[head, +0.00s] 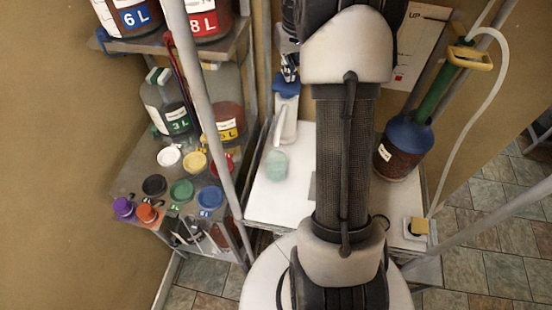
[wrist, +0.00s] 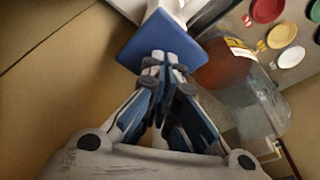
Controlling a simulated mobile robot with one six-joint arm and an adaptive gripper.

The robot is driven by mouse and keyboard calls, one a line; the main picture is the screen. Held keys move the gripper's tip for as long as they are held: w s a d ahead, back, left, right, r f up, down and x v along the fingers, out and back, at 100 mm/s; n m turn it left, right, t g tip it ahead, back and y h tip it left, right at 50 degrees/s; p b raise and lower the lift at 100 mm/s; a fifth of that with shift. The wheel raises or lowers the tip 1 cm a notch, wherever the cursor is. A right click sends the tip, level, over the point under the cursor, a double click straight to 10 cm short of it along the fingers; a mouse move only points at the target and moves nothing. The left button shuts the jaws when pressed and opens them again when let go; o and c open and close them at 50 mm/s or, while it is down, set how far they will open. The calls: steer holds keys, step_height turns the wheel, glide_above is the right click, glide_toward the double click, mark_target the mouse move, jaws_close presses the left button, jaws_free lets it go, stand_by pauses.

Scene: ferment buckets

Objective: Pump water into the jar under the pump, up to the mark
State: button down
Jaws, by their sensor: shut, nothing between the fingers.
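The pump has a white body (head: 287,122) and a blue top (head: 286,88). It stands on a white table (head: 270,205) left of my arm. A small pale green jar (head: 276,165) stands at its lower front; its water level and mark are too small to make out. My gripper (head: 289,75) is shut and empty, with its fingertips right over the blue top. In the wrist view the shut fingertips (wrist: 161,60) overlap the blue top (wrist: 150,42). I cannot tell whether they touch it. The jar does not show in the wrist view.
A shelf (head: 130,180) at left holds large labelled bottles and several coloured lids. A blue and green container with a yellow handle (head: 405,140) and a hose stands on the table at right. A grey post (head: 205,100) rises between shelf and pump.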

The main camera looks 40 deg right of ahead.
steer(key=shift+f+b, duration=0.95)
steer(key=shift+f, duration=0.65)
stand_by(0.3)
steer(key=shift+r+p, duration=1.35)
steer(key=shift+r, duration=0.25)
step_height(320, 180, up, 5)
steer(key=p, duration=0.4)
steer(key=shift+r, duration=0.1)
